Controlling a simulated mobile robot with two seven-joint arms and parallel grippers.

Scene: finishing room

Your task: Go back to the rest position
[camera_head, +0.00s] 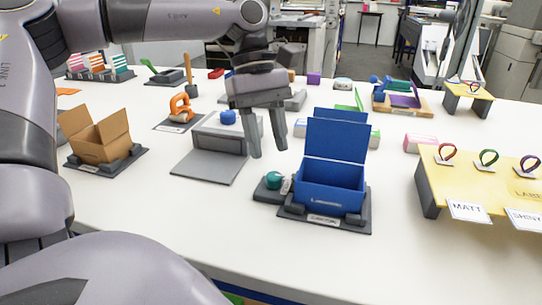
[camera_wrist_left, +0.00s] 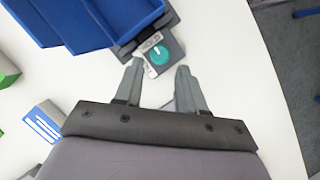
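My left gripper (camera_head: 268,143) hangs fingers down above the white table, behind and left of the open blue box (camera_head: 330,175). Its two fingers are apart with nothing between them. It also shows in the left wrist view (camera_wrist_left: 156,85), open and empty, with a teal round knob (camera_wrist_left: 158,54) on a dark base beyond the fingertips. The teal knob (camera_head: 273,180) sits left of the blue box in the head view. My right gripper is in neither view.
A cardboard box (camera_head: 100,143) stands on a dark stand at the left. A grey platform (camera_head: 208,166) lies left of the gripper. A yellow stand (camera_head: 480,185) with coloured rings and MATT and SHINY labels is at the right. The front of the table (camera_head: 170,215) is clear.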

